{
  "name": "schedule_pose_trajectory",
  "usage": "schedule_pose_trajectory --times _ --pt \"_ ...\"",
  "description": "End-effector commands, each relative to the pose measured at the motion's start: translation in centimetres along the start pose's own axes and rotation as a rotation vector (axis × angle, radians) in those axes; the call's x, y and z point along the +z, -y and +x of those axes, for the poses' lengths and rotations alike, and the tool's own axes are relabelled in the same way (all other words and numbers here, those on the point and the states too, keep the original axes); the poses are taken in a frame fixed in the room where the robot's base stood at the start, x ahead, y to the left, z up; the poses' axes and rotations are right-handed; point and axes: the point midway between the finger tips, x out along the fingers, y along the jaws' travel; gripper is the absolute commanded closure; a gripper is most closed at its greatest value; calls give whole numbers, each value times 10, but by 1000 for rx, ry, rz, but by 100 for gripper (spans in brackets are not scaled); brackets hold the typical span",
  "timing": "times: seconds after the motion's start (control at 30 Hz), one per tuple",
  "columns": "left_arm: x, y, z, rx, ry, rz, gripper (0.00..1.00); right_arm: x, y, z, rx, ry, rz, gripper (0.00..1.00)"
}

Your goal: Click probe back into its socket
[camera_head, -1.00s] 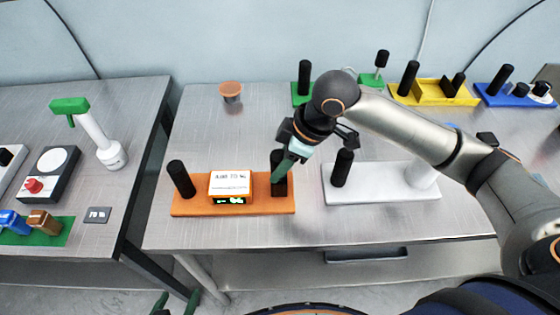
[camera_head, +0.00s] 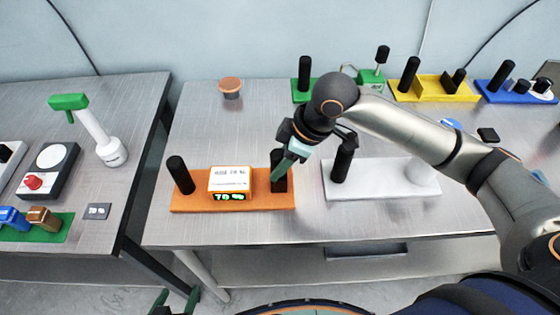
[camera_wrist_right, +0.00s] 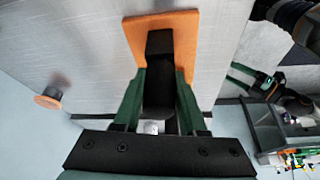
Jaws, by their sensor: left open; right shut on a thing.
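The orange module (camera_head: 190,207) lies on the middle table with a display box (camera_head: 230,183) that reads about 70 in green. A black upright block (camera_head: 279,182), which looks like the probe, stands at its right end. My right gripper (camera_head: 281,171) is shut on this black probe from above. In the right wrist view, its green fingers (camera_wrist_right: 157,95) flank the probe (camera_wrist_right: 158,70) over the orange base (camera_wrist_right: 183,25). The socket is hidden, so I cannot tell whether the probe is fully seated. My left gripper (camera_head: 176,303) is open and empty at the bottom edge.
A black post (camera_head: 180,174) stands at the module's left end. A white module (camera_head: 370,188) with a black post (camera_head: 342,161) is close on the right. Green, yellow (camera_head: 432,92) and blue modules line the back. An orange-topped cup (camera_head: 231,87) stands behind; table around it is clear.

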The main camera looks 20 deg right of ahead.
Motion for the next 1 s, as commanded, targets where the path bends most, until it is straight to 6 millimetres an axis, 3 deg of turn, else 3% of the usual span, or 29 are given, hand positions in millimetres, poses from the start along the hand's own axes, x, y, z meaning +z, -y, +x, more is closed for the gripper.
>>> schedule_pose_trajectory --times 0.1,0.13,0.4,0.6,0.8,1.0 --pt "0 0 0 0 0 0 21 2 1 2 -3 6 1 100" --pt "0 0 0 0 0 0 21 2 1 2 -3 6 1 56" --pt "0 0 0 0 0 0 21 2 1 2 -2 5 1 26" --pt "0 0 0 0 0 0 21 1 1 1 -2 5 1 23" --pt "0 0 0 0 0 0 21 1 1 1 -2 4 1 1" --pt "0 0 0 0 0 0 21 1 1 1 -2 4 1 0"
